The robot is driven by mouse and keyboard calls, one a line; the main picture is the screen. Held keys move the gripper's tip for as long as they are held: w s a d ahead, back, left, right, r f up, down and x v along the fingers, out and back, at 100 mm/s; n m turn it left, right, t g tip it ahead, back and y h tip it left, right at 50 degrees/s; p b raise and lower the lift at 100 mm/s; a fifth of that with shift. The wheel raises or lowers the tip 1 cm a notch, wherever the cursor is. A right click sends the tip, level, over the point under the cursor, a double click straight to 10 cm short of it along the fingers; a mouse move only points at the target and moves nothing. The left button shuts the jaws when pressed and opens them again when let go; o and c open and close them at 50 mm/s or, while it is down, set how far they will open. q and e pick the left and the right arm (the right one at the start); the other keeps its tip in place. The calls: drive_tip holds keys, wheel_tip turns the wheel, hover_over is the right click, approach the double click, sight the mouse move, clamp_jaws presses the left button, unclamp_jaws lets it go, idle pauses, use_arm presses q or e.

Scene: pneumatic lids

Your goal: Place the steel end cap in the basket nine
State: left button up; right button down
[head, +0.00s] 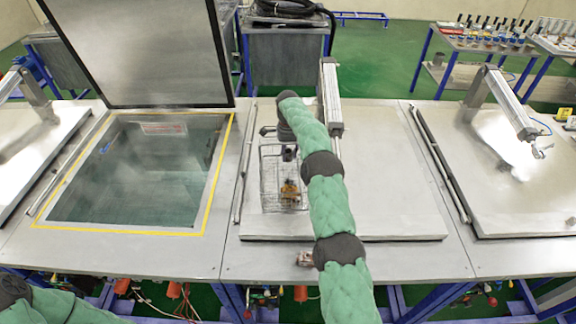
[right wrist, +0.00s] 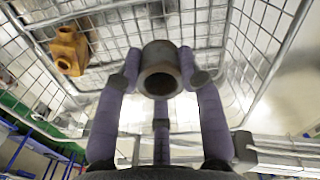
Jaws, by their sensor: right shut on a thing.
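The steel end cap (right wrist: 160,68) is a short, dull grey hollow cylinder, seen with its open end toward the right wrist view. My right gripper (right wrist: 160,75) is shut on it. In the head view that gripper (head: 289,153) is over the wire basket (head: 264,180), and my arm hides part of it. The mesh walls of the basket (right wrist: 262,45) surround the cap in the wrist view; whether the cap touches the bottom I cannot tell. No number shows on the basket. My left gripper is out of view.
An orange-brown fitting (head: 290,190) lies in the basket and also shows in the wrist view (right wrist: 68,50). The basket stands on a closed metal lid (head: 390,190). To the left is an open tank (head: 140,170) with a yellow border and raised lid (head: 140,50).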

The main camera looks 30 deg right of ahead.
sight(288, 170)
drive_tip(key=shift+f, duration=2.95)
drive_tip(key=shift+f, duration=0.15)
drive_tip(key=c, duration=0.8)
unclamp_jaws()
wheel_tip(288, 170, up, 12)
drive_tip(key=shift+r+p, duration=0.1)
drive_tip(key=shift+p, duration=0.2)
